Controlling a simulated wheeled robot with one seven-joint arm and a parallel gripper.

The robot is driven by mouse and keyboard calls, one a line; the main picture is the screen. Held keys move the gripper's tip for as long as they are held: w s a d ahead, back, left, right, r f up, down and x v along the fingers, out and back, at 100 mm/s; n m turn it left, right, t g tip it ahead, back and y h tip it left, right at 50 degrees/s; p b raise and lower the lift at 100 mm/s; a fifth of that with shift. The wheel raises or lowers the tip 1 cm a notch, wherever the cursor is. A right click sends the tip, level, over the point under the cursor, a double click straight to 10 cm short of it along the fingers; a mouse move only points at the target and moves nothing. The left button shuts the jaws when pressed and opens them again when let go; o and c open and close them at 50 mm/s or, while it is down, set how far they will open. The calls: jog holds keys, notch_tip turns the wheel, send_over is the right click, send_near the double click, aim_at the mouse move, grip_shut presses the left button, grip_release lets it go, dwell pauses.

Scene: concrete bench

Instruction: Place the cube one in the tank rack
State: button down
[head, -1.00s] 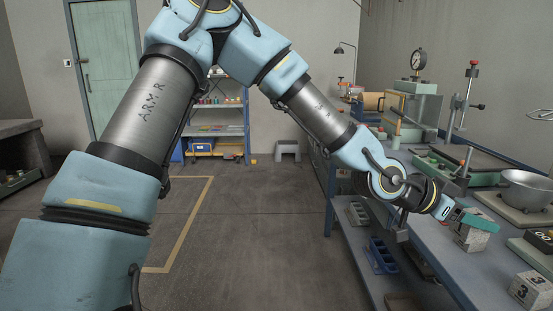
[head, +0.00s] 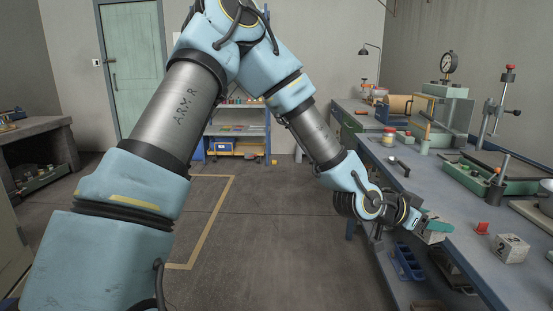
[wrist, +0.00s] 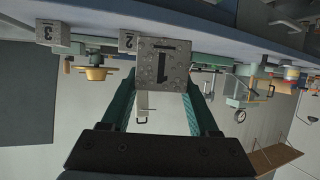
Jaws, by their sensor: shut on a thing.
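My gripper (head: 434,226) is shut on cube one, a speckled grey concrete cube (head: 434,238). It is near the bench's front edge, and in the head view I cannot tell how high it is held. In the wrist view, which looks upside down, cube one (wrist: 163,65) shows its black 1 between the green fingers (wrist: 160,100). A similar cube marked 2 (head: 511,249) stands on the bench to the right of my gripper. A cube marked 3 (wrist: 50,33) shows in the wrist view. I cannot pick out the tank rack with certainty.
A green tray (head: 470,178), a clamp stand (head: 497,110) and jars are farther back. A blue compartment rack (head: 408,262) is on the shelf below. The floor left of the bench is clear.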

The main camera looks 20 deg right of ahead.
jog(key=w+a+f+n+t+y+p, duration=0.15)
jog(key=w+a+f+n+t, duration=0.4)
jog(key=w+a, duration=0.65)
jog(key=w+a+f+n+t+y+p, duration=0.1)
jog(key=w+a+f+n+t+y, duration=0.35)
jog(key=w+a, duration=0.8)
jog(key=w+a+f+n+t+y, duration=0.1)
jog(key=a+n+y, duration=0.1)
jog(key=a, duration=0.9)
jog(key=w+a+f+n+t+y+p, duration=0.1)
jog(key=w+a+f+n+y, duration=0.1)
jog(key=a, duration=0.9)
jog(key=w+a+f+n+t+y+p, duration=0.1)
jog(key=w+a+n+y, duration=0.1)
jog(key=a, duration=0.9)
jog(key=shift+w+f+n+y, duration=0.15)
jog(key=shift+w+n+y, duration=0.1)
jog(key=shift+n+y, duration=0.55)
